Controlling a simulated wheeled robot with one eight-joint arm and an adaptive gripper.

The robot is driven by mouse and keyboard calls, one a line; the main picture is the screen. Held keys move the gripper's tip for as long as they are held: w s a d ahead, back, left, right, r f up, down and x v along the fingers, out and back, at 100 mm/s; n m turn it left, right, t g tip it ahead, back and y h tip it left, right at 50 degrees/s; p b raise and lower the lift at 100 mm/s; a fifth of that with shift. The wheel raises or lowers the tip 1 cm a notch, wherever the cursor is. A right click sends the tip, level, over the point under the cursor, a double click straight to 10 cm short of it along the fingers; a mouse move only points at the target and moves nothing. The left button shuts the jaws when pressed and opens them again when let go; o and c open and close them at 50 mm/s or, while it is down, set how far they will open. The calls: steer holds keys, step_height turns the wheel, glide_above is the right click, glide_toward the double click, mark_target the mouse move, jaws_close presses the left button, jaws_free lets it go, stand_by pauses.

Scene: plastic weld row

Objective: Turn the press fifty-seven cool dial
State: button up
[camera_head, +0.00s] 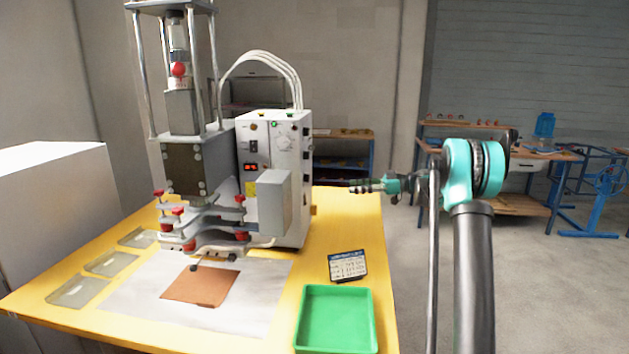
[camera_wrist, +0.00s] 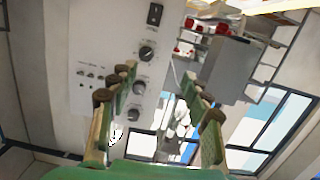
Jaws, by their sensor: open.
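The press (camera_head: 195,165) stands on the yellow table with its white control box (camera_head: 275,150). The box's right side carries small dark knobs (camera_head: 305,155). In the wrist view, the pale panel (camera_wrist: 95,45) has several black dials in a column: an upper dial (camera_wrist: 147,53), a middle dial (camera_wrist: 139,88) and a lower one (camera_wrist: 132,115), partly behind a finger. Their labels are too small to read, so I cannot tell which is cool. My gripper (camera_head: 354,186) is right of the box, apart from it. In the wrist view, its fingers (camera_wrist: 160,85) are open and empty.
A grey box (camera_head: 274,203) juts from the front of the control box. A green tray (camera_head: 335,319) and a small dark card (camera_head: 347,266) lie at the table's right. A brown sheet (camera_head: 200,287) lies under the press. The air between gripper and box is clear.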

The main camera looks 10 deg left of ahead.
steer(key=w+n+y, duration=0.2)
steer(key=w, duration=0.1)
glide_toward(307, 178)
steer(key=w+a, duration=0.2)
steer(key=a, duration=0.5)
steer(key=shift+a+g, duration=0.25)
steer(key=shift+g, duration=0.05)
steer(key=shift+w+f, duration=0.1)
jaws_close()
